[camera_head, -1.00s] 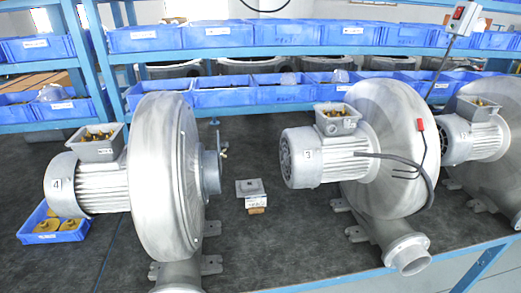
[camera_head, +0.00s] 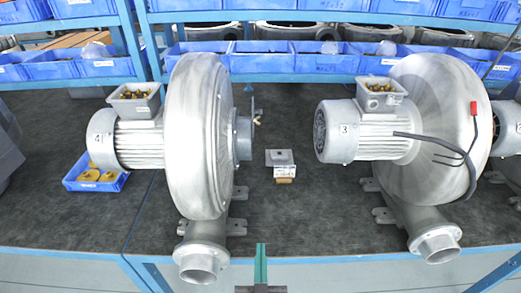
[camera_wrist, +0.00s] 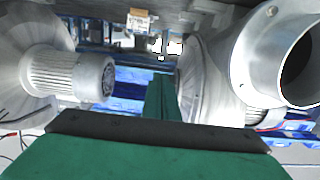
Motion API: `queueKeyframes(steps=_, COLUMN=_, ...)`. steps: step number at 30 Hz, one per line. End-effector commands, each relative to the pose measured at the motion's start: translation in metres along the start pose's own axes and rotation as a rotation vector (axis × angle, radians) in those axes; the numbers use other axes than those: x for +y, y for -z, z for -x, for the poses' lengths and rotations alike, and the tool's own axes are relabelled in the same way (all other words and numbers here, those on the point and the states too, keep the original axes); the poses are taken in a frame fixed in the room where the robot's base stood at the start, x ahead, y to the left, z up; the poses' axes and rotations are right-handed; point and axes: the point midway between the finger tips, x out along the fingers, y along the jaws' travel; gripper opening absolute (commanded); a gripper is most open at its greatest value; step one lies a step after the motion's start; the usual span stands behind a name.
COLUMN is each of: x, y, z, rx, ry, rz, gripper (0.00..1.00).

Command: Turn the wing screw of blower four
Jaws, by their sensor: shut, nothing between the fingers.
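Blower four (camera_head: 197,135) is a grey metal blower with a "4" on its motor (camera_head: 127,142). Its round side opening (camera_head: 243,136) faces right. Beside this opening a small upright metal piece (camera_head: 252,104) shows with a tiny tan part; I cannot tell whether either is the wing screw. My gripper (camera_head: 261,262), with green fingers, is at the bottom edge in front of the bench, right of blower four's outlet (camera_head: 199,262). It is shut and empty, apart from the blower. In the wrist view, the fingers (camera_wrist: 160,97) point between the two blowers, with the scene upside down.
Blower three (camera_head: 433,130) stands to the right; its motor (camera_wrist: 70,75) shows left in the wrist view. A small grey box (camera_head: 281,158) lies between the blowers. A blue bin (camera_head: 95,185) with yellow parts sits under motor four. Blue shelves line the back.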

Motion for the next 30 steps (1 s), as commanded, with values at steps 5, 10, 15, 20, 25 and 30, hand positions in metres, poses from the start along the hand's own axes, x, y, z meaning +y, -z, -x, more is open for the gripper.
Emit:
queueKeyframes(steps=5, x=0.000, y=0.049, z=-0.055, rx=0.046, ry=0.001, rz=-0.001, gripper=0.00)
queueKeyframes(steps=10, x=0.000, y=0.099, z=-0.099, rx=0.082, ry=0.000, rz=-0.002, gripper=0.00)
queueKeyframes(steps=15, x=0.001, y=0.156, z=-0.136, rx=0.114, ry=0.000, rz=-0.003, gripper=0.00)
queueKeyframes(steps=20, x=0.002, y=0.209, z=-0.161, rx=0.142, ry=0.000, rz=-0.004, gripper=0.00)
queueKeyframes(steps=25, x=0.002, y=0.247, z=-0.174, rx=0.159, ry=0.000, rz=-0.005, gripper=0.00)
queueKeyframes(steps=30, x=0.002, y=0.263, z=-0.180, rx=0.164, ry=0.001, rz=-0.006, gripper=0.00)
